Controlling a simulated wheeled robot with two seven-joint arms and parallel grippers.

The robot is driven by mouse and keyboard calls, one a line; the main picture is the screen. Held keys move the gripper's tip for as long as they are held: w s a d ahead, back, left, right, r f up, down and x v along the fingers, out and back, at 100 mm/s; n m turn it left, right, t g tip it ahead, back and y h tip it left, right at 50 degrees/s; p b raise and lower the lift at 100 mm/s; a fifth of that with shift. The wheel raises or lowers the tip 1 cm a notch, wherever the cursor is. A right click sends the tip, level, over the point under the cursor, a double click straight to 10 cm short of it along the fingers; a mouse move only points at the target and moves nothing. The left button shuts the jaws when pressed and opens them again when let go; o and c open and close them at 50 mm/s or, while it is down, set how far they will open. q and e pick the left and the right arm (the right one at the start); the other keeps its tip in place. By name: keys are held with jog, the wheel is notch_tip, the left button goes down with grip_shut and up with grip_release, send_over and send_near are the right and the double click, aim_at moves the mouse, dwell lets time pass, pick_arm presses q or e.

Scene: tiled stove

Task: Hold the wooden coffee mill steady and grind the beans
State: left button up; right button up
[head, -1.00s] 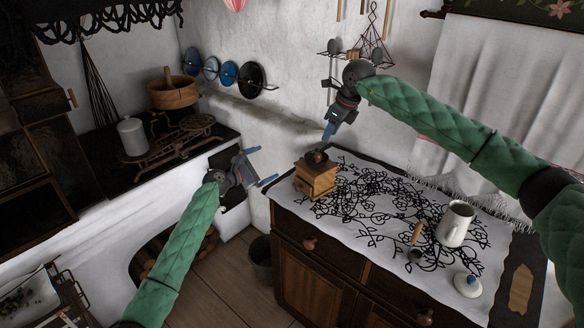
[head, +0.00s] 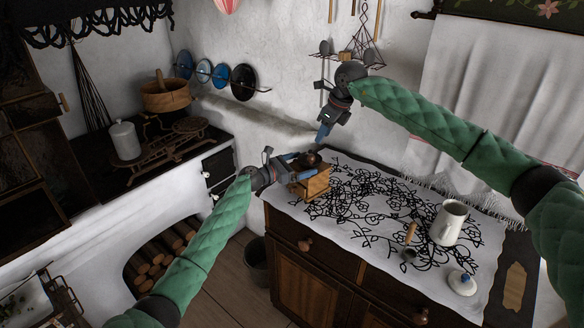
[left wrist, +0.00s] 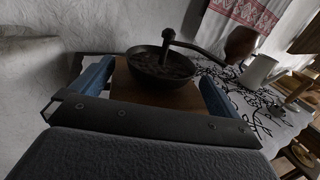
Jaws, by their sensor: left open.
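The wooden coffee mill (head: 317,186) stands on the cloth near the cabinet's left end. In the left wrist view its dark bowl (left wrist: 160,65) holds beans, and a crank (left wrist: 190,45) reaches from the bowl's middle to a wooden knob (left wrist: 240,43). My left gripper (head: 303,166) is open, with its blue fingers on either side of the wooden body; I cannot tell whether they touch it. My right gripper (head: 323,132) points down above the mill, apart from it. Its fingers look close together, but whether they are shut is unclear.
A white pot (head: 448,223), a small wooden-handled tool (head: 409,241) and a white lid (head: 462,283) lie to the right on the patterned cloth (head: 375,235). A scale (head: 168,150) and a white canister (head: 125,140) stand on the stove at left.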

pick_arm(q)
jog(key=shift+x, duration=0.85)
jog(key=c, duration=1.6)
